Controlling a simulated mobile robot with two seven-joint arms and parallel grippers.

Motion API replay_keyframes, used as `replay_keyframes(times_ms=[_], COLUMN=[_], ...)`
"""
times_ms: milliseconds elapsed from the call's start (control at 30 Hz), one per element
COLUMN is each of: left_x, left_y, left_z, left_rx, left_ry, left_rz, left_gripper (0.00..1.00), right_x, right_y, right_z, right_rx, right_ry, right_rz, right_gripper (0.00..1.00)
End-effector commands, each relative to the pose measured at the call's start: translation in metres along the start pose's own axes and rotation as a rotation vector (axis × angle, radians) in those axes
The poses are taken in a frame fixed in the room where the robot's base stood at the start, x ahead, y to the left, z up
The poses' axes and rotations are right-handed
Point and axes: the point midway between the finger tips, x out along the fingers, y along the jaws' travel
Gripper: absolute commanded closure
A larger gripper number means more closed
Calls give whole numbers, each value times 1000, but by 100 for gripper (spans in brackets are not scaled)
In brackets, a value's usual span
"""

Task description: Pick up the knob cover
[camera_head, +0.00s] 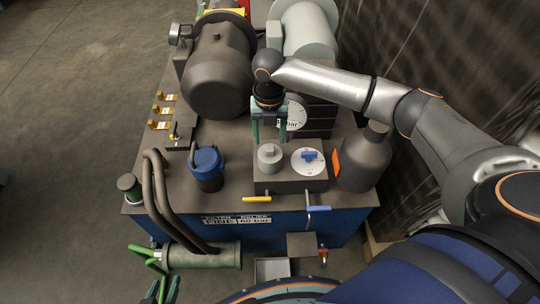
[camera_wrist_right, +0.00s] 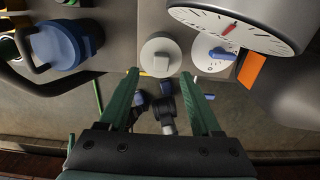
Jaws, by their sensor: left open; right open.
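The knob cover, which I take to be the grey round cap with a raised grip (camera_head: 269,157), sits on a dark box on top of the blue machine. It also shows in the right wrist view (camera_wrist_right: 160,55), just beyond the fingertips. My right gripper (camera_head: 269,137) is open, its green fingers pointing down above and behind the cap, apart from it. In the right wrist view the open fingers (camera_wrist_right: 160,76) stand to either side of the cap's line with nothing between them. My left gripper (camera_head: 162,289) is open at the bottom left edge, partly cut off and far from the cap.
A white dial with a blue knob (camera_head: 308,160) is right of the cap. A pressure gauge (camera_head: 297,113) stands behind it. A blue-capped cylinder (camera_head: 207,167) is left, a dark bottle (camera_head: 362,160) right. Yellow (camera_head: 256,199) and blue (camera_head: 318,208) levers stick out in front.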

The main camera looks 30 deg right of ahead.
Motion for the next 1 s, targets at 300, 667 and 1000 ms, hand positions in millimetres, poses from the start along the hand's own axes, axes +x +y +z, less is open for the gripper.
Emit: replay_keyframes(times_ms=[300, 667, 1000], left_x=[5, 4, 5], left_y=[1, 2, 2], left_z=[0, -5, -3], left_rx=[4, 5, 6], left_ry=[5, 15, 9], left_rz=[5, 7, 7], left_gripper=[50, 50, 50], right_x=[44, 46, 46], right_y=[-2, -2, -2], right_z=[1, 2, 2], right_rx=[0, -1, 0], right_ry=[2, 0, 0], right_rz=[-1, 0, 0], right_gripper=[35, 44, 82])
